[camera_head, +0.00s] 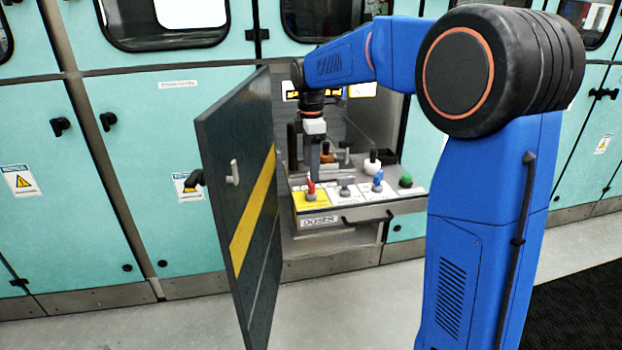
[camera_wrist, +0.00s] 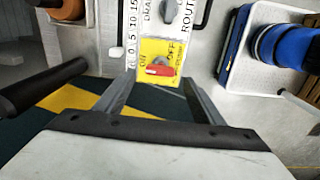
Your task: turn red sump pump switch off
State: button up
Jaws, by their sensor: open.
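The red switch (camera_head: 310,188) sits on a yellow plate (camera_head: 314,200) at the left end of the panel's top. In the wrist view the red switch (camera_wrist: 160,70) is a red knob with a grey part beside it. Its yellow plate (camera_wrist: 168,48) has ON and OFF lettering. The red handle lies roughly crosswise; which label it marks is unclear. My gripper (camera_head: 313,172) points down just above the switch in the head view. In the wrist view my gripper (camera_wrist: 158,84) has its fingers apart, one on either side of the switch, with nothing held. Contact cannot be told.
A grey switch (camera_head: 346,187), a blue switch (camera_head: 378,182) and a green knob (camera_head: 405,181) stand to the right along the panel (camera_head: 375,211). An open dark door (camera_head: 225,190) with a yellow stripe stands close on the left.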

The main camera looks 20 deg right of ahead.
aim_at(311, 190)
jog(key=shift+f, duration=2.4)
jog(key=c, duration=1)
